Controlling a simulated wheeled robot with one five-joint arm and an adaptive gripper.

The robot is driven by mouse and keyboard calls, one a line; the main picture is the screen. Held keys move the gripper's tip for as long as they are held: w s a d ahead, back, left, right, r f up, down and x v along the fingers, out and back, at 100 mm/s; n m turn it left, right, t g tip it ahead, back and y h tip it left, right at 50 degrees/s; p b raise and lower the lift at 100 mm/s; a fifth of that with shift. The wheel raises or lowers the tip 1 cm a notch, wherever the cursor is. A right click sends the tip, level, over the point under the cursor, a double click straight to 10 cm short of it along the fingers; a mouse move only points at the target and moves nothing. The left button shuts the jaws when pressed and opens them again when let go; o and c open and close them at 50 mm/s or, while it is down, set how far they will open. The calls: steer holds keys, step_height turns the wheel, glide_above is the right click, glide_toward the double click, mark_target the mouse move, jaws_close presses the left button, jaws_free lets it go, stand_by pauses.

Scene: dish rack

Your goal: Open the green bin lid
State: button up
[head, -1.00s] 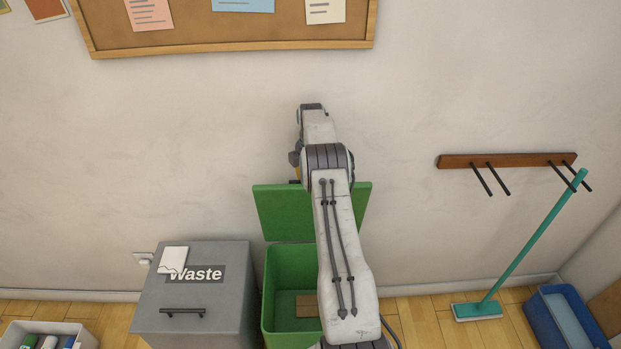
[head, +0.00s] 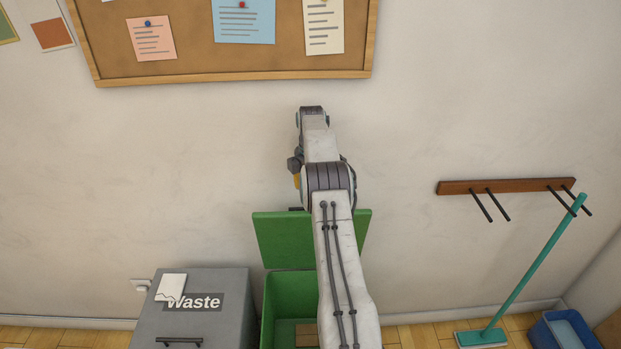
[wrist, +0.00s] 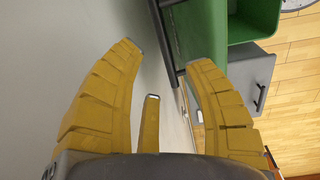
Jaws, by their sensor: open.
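The green bin (head: 277,304) stands against the wall, its opening uncovered and its inside partly visible. Its green lid (head: 284,238) is swung up, roughly upright at the back of the bin. My arm covers part of the lid and bin. In the head view my gripper is mostly hidden behind the arm, above the lid's top edge. In the wrist view my gripper (wrist: 165,58) is open, with yellow fingers spread and nothing held. The green lid (wrist: 195,35) and a dark bar are just beyond the right finger; I cannot tell if they touch.
The closed grey waste bin (head: 205,325) stands left of the green bin. The wall is close behind. A wall rack (head: 508,186), a teal mop (head: 535,262) and a blue bucket (head: 550,335) are at the right. Floor between green bin and mop is clear.

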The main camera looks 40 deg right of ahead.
steer(key=shift+s+a+r, duration=0.1)
steer(key=shift+s+r, duration=0.05)
steer(key=shift+r, duration=2.25)
steer(key=a+r+m+t, duration=0.1)
steer(key=a+r+m, duration=0.2)
steer(key=a+r, duration=0.85)
steer(key=s+a+r+m, duration=0.2)
steer(key=s+a+r, duration=0.5)
steer(key=s+a, duration=0.25)
steer(key=s+a+f+m+t, duration=0.1)
steer(key=s+a+f+m, duration=0.1)
steer(key=s+a, duration=0.2)
steer(key=s+a+f+m+t, duration=0.1)
steer(key=s+a, duration=0.3)
steer(key=s, duration=0.7)
steer(key=s+a+f+m, duration=0.2)
steer(key=s+a+f, duration=0.2)
steer(key=s, duration=0.3)
steer(key=shift+s+a+m+t, duration=0.15)
steer(key=shift+s+m+t, duration=0.15)
steer(key=shift+s+t, duration=0.1)
